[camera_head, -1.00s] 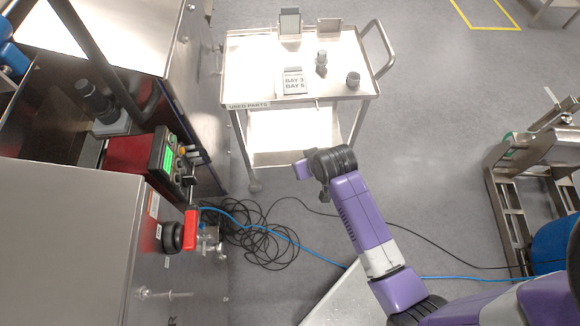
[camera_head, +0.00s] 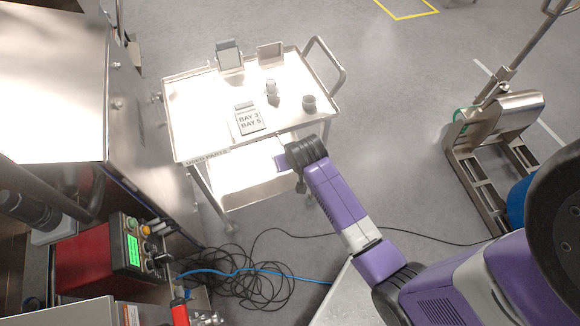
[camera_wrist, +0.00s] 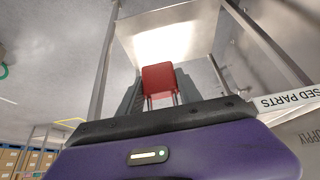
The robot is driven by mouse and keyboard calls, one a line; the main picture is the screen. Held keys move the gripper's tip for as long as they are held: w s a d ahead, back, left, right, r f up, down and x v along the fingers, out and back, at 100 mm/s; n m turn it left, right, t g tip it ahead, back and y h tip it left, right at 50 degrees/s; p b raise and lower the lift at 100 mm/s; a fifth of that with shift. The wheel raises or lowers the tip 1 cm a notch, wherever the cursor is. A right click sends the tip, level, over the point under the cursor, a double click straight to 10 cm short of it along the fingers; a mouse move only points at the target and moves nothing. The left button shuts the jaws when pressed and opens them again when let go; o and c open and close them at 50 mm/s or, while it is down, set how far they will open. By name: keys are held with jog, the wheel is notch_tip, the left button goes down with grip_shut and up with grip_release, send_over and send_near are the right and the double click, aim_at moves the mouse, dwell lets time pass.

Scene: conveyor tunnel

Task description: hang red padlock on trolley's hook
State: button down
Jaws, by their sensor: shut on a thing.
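A red padlock (camera_wrist: 159,79) shows in the wrist view with its body away from the wrist and its shackle legs toward it. My gripper (camera_wrist: 158,92) is shut on it, a dark finger on each side. In the head view my purple wrist (camera_head: 284,162) is at the trolley's front edge, over the lower shelf in the picture; the fingers and padlock are hidden there. The steel trolley (camera_head: 185,125) has a "USED PARTS" label on its front left edge. I cannot make out its hook in either view.
On the trolley top are a BAY 3 / BAY 5 sign (camera_head: 250,122), small dark parts and two upright holders. A red control box (camera_head: 85,258) and steel cabinets stand left. Coiled black cable (camera_head: 235,285) lies on the floor. A steel frame (camera_head: 490,140) stands right.

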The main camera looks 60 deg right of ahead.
jog(key=shift+w, duration=0.15)
dwell(0.4)
jog(key=shift+w+d, duration=0.15)
jog(key=shift+w+d+b, duration=0.25)
jog(key=shift+w+d, duration=0.5)
jog(key=shift+w, duration=0.35)
jog(key=shift+w+d+b, duration=0.2)
jog(key=shift+w+d, duration=0.55)
jog(key=shift+w, duration=0.3)
jog(key=shift+f+b, duration=0.5)
jog(key=shift+f, duration=0.3)
dwell(0.3)
jog(key=c, duration=0.7)
grip_release()
jog(key=shift+r, duration=0.1)
